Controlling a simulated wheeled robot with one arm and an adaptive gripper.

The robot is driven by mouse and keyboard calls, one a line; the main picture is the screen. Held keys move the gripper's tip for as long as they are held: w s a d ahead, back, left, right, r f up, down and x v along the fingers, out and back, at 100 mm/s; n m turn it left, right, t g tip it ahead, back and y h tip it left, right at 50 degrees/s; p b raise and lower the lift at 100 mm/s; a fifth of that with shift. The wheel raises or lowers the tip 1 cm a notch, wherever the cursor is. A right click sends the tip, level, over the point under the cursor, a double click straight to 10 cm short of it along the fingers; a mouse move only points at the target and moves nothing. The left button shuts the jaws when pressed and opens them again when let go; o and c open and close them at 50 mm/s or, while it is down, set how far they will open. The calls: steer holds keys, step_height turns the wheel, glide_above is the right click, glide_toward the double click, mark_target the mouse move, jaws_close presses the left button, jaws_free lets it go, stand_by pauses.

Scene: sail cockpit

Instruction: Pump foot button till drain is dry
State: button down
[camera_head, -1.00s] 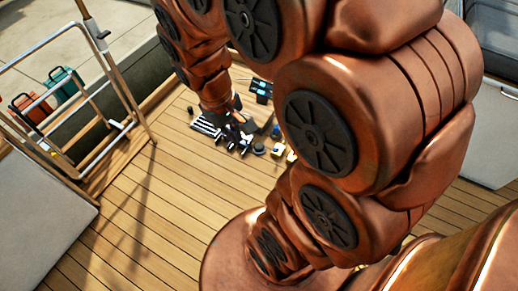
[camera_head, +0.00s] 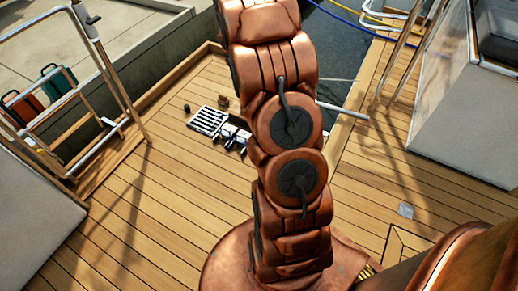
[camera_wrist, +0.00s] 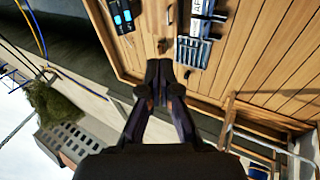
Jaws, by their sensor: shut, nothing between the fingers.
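The slatted metal drain grate (camera_head: 207,120) is set in the wooden deck left of my arm in the head view. It also shows in the wrist view (camera_wrist: 193,51), just beyond and right of my fingertips. A black device with two blue buttons (camera_wrist: 122,16) lies on the deck at the top of the wrist view; I cannot tell whether it is the foot button. My arm hides that spot in the head view. My gripper (camera_wrist: 160,72) is shut and empty, apart from both things in the picture. Its height above the deck is unclear. I cannot tell whether the drain holds water.
A small brown knob (camera_head: 223,100) and a dark one (camera_head: 187,108) stand near the grate. A metal rail frame (camera_head: 70,90) stands at left, with orange and green containers behind it. A raised wooden edge (camera_head: 180,70) borders the deck. The deck at front left is clear.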

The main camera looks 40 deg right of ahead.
steer(key=w+d+f+n+t+y+b, duration=0.15)
steer(key=d+f, duration=0.25)
steer(key=f, duration=0.6)
steer(key=w+d+f+n+t+b, duration=0.1)
steer(key=w+d+f+n+b, duration=0.2)
steer(key=f, duration=0.6)
step_height(320, 180, down, 17)
steer(key=s+t+y+b, duration=0.2)
steer(key=t+y+b, duration=0.1)
steer(key=b, duration=0.1)
steer(key=shift+d+n+b, duration=0.25)
steer(key=shift+n+b, duration=0.05)
steer(key=shift+n, duration=0.05)
steer(key=shift+f+b, duration=1.8)
steer(key=shift+f, duration=2.5)
steer(key=shift+f, duration=0.2)
steer(key=shift+f, duration=0.25)
